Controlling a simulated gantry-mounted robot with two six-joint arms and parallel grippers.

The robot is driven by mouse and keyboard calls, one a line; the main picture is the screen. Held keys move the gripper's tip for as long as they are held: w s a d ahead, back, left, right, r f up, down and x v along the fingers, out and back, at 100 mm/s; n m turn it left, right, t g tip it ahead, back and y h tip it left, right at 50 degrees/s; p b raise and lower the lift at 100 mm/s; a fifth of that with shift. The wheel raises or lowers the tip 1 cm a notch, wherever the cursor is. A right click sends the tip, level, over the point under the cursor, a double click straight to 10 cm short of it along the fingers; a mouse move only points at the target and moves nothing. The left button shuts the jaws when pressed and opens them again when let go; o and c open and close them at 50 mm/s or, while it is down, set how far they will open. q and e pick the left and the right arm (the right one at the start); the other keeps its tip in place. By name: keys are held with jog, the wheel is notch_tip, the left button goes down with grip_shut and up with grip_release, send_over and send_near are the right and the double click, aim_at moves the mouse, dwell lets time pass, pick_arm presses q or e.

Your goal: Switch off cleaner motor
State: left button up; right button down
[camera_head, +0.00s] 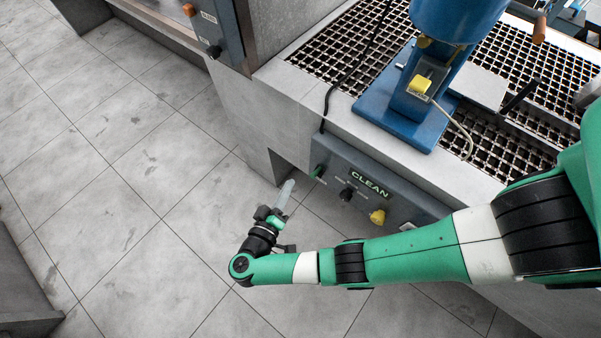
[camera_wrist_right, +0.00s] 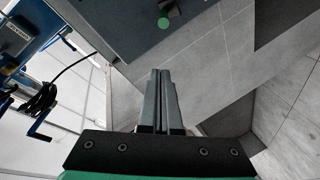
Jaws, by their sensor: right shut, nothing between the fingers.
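The grey control panel marked CLEAN (camera_head: 369,184) is set in the front of the bench. It carries a green control (camera_head: 318,171) at its left, a black knob (camera_head: 346,194) in the middle and a yellow knob (camera_head: 378,216) at the right. My right gripper (camera_head: 288,185) is shut and empty, just left of the green control and apart from the panel. In the right wrist view the shut fingers (camera_wrist_right: 161,72) point toward the panel (camera_wrist_right: 120,28), with a round green control (camera_wrist_right: 163,22) beyond the tips. My left gripper is out of view.
A blue machine (camera_head: 395,110) with a yellow part (camera_head: 420,84) stands on the bench's grating (camera_head: 335,50), and a black cable (camera_head: 347,77) hangs over the edge. Another panel (camera_head: 208,25) is at the upper left. The tiled floor (camera_head: 130,190) is clear.

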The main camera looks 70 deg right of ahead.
aim_at(317, 172)
jog(key=s+d+f+b, duration=0.2)
jog(key=d+f+b, duration=0.1)
jog(key=d, duration=0.4)
jog(key=shift+s+d+f+b, duration=0.4)
